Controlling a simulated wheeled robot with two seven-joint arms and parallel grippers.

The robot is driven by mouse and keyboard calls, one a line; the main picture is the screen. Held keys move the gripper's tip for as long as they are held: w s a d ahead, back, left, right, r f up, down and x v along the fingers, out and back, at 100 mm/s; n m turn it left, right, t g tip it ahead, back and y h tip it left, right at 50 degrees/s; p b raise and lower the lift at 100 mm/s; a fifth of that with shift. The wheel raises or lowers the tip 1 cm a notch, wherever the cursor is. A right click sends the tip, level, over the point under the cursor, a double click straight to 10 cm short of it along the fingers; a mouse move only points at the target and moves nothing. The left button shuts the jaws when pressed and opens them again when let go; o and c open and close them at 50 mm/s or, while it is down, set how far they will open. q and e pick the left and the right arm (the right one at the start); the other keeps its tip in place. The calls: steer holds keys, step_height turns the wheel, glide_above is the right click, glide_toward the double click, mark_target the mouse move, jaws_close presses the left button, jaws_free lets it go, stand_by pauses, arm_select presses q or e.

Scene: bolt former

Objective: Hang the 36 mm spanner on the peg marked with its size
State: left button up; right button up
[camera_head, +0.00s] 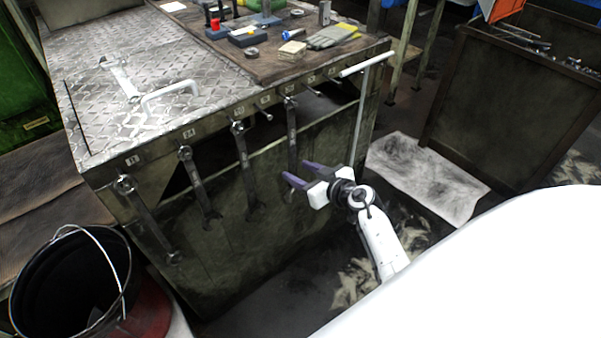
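A row of spanners hangs on the front of the steel bench: one at the far left (148,215), then a second (196,180), a third (244,160) and a fourth (292,130). Size labels sit above the pegs, too small to read surely. Bare pegs show between the third and fourth spanners (268,116) and right of the fourth (314,91). I cannot tell which is the 36 mm one. My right gripper (299,172) has purple fingers apart, by the fourth spanner's lower end; contact is unclear. My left gripper is out of view.
A white handle (170,91) stands up from the tread plate, and a white rail (364,65) projects at the bench's right corner. Blocks and gloves (332,36) lie on the bench top. A black bucket (70,280) stands at front left, a brown bin (500,100) at right.

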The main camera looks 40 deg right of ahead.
steer(key=shift+s+f, duration=0.15)
steer(key=shift+f, duration=0.2)
steer(key=shift+s+r+p, duration=0.6)
steer(key=shift+s, duration=0.2)
arm_select(q)
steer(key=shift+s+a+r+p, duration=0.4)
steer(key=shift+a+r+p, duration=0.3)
steer(key=shift+p, duration=0.5)
arm_select(e)
steer(key=v, duration=0.8)
steer(key=shift+s+r, duration=0.1)
